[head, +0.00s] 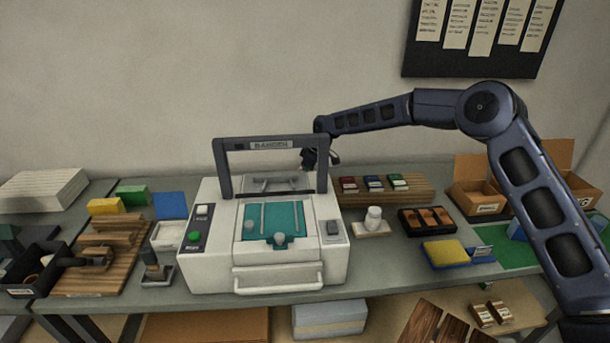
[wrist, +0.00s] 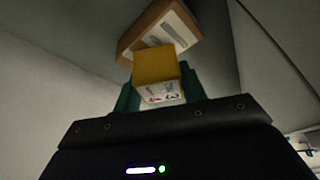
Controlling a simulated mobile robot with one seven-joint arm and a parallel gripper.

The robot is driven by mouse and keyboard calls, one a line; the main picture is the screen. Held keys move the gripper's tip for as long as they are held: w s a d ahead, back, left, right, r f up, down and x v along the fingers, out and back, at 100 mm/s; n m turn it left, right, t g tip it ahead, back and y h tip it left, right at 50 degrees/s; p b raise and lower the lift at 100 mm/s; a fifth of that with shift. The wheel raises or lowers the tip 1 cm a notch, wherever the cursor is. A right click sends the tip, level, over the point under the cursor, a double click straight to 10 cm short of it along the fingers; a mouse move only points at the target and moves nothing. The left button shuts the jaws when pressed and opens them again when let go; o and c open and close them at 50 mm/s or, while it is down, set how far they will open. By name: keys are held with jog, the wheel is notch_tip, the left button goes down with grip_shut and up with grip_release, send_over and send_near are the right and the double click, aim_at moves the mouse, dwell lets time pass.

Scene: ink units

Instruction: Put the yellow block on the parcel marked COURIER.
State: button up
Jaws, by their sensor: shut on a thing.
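In the wrist view, my gripper (wrist: 159,90) is shut on the yellow block (wrist: 156,66), with a green finger on each side of it. The block's lower face is pale with red and blue marks. Just beyond the block is a brown cardboard parcel (wrist: 130,42) with a white label that I cannot read. I cannot tell whether the block touches the parcel. In the head view, my gripper (head: 308,160) is partly visible behind the machine's upright frame. The held block and that parcel are hidden there.
The white machine (head: 210,265) with its dark frame (head: 221,170) stands in front of my gripper. Right of it are a wooden rack (head: 415,186), a white cup (head: 373,218), a dark tray (head: 427,222), a yellow pad (head: 443,252) and open cartons (head: 487,192).

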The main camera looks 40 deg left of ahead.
jog(key=shift+f, duration=0.7)
jog(key=o, duration=1)
jog(key=shift+f, duration=0.1)
jog(key=shift+c, duration=0.2)
jog(key=v, duration=1.2)
jog(key=shift+w+d, duration=0.1)
